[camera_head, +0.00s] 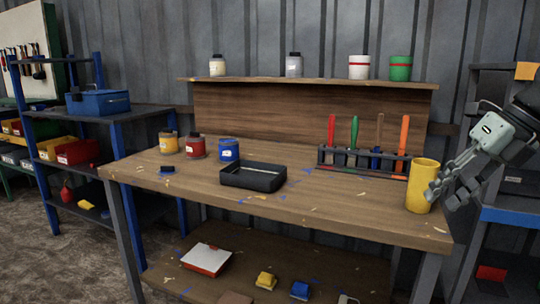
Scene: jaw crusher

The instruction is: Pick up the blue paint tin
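The blue paint tin (228,149) stands upright on the wooden workbench, left of the middle, with a pale label on its front. It is the rightmost of three tins, beside a red tin (195,146) and a yellow tin (168,142). My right gripper (443,196) is at the right end of the bench, far from the blue tin. Its fingertips look apart, with nothing seen between them. They overlap the edge of a yellow cylinder (422,186) in the picture; I cannot tell whether they touch it. My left gripper is not in view.
A black tray (230,178) lies just in front of the blue tin. A rack (365,170) of upright coloured-handled tools stands to the right. A raised shelf (310,82) behind holds several containers. Wood chips and blue flecks litter the workbench (330,205). A blue-framed shelf (122,115) stands left.

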